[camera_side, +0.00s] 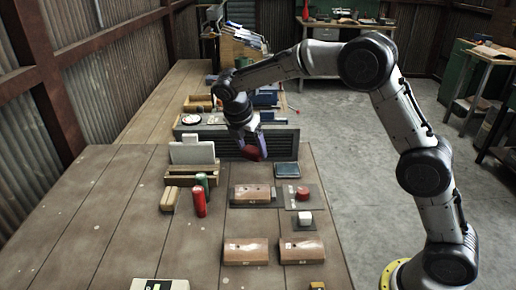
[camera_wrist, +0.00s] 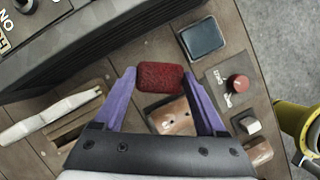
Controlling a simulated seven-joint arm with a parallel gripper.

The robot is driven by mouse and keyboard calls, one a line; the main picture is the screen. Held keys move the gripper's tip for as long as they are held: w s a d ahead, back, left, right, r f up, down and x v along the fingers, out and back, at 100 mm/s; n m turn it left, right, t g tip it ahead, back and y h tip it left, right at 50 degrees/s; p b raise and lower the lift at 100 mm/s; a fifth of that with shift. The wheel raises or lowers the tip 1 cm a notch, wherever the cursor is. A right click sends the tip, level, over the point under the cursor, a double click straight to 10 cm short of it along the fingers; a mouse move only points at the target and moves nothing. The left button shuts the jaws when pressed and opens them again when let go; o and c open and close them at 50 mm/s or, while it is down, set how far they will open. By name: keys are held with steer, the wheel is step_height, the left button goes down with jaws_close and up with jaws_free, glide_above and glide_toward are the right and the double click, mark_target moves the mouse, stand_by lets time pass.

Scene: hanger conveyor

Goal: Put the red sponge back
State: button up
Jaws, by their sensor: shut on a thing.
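My gripper (camera_wrist: 160,80) is shut on the red sponge (camera_wrist: 160,77), which sits crosswise between the purple fingertips in the wrist view. In the side view the sponge (camera_side: 251,153) hangs from the gripper (camera_side: 252,143) above the table, in front of the dark ribbed conveyor box. It looks tilted there. I cannot tell its exact height above the table. Part of a brown block (camera_wrist: 172,115) is hidden behind the sponge and fingers.
A dark blue-grey pad (camera_side: 286,170) lies right of the sponge. A wooden holder (camera_side: 190,175) is left. The table's left front is clear.

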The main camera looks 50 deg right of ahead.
steer(key=n, duration=0.1)
steer(key=w+n+t, duration=0.1)
steer(key=n, duration=0.1)
steer(key=shift+w+d+f+n, duration=0.15)
steer(key=shift+w+f+n, duration=0.1)
steer(key=shift+n, duration=0.15)
steer(key=n, duration=0.1)
steer(key=w+n+t+y, duration=0.1)
steer(key=shift+f+n, duration=0.25)
steer(key=shift+n, duration=0.05)
steer(key=shift+s+f, duration=0.2)
steer(key=shift+s, duration=0.05)
steer(key=shift+f, duration=2.75)
steer(key=o, duration=1.2)
steer(key=shift+o, duration=0.2)
steer(key=shift+r, duration=0.1)
